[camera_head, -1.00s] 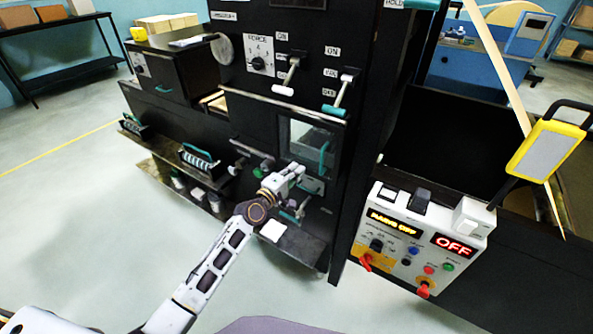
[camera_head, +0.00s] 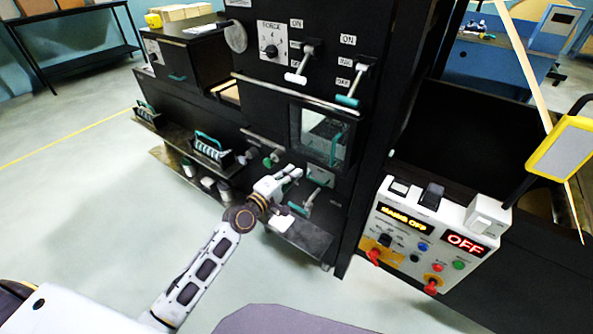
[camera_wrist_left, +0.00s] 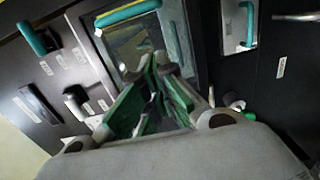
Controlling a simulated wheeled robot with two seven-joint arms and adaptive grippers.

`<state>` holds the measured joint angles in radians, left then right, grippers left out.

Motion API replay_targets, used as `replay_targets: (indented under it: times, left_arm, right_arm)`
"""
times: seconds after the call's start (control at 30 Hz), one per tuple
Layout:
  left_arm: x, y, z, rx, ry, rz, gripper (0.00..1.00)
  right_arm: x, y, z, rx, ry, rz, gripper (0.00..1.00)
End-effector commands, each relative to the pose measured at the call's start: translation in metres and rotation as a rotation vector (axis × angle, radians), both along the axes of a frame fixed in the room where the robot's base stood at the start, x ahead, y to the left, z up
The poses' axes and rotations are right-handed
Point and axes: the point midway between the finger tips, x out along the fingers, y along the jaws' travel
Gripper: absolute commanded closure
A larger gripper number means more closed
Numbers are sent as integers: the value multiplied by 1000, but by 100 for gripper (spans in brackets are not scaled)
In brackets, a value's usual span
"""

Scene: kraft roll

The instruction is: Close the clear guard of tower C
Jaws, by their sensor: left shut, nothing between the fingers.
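A clear guard (camera_head: 311,131) with a dark frame and a teal handle (camera_head: 336,148) at its right side is on the black machine front. No tower letter is legible, and I cannot tell whether it sits flush. My left gripper (camera_head: 295,172) is shut and empty, just below and left of this guard. In the left wrist view, the fingertips (camera_wrist_left: 160,62) with green pads overlap the lower part of the clear guard (camera_wrist_left: 122,42), whose teal handle (camera_wrist_left: 127,14) is at the top. Contact cannot be told. My right gripper is in neither view.
A small panel with a teal handle (camera_head: 321,176) lies below the guard. Levers with a white grip (camera_head: 295,78) and a teal grip (camera_head: 347,100) stick out above. A control box (camera_head: 425,235) reading OFF stands at right. Open floor (camera_head: 90,215) lies at left.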

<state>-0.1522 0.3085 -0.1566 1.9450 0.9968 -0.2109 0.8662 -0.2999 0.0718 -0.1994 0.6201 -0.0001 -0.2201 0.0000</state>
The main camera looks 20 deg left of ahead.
Motion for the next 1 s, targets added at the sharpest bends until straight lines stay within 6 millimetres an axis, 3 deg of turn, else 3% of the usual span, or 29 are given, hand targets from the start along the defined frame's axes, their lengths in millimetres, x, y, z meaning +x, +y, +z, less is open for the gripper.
replay_targets:
  times: [0.3,1.0]
  left_arm:
    - [-13,5,0,0,0,-1,100]
    - [-13,5,0,23,-10,-1,100]
  right_arm:
    - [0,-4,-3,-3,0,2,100]
    - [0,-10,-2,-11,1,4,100]
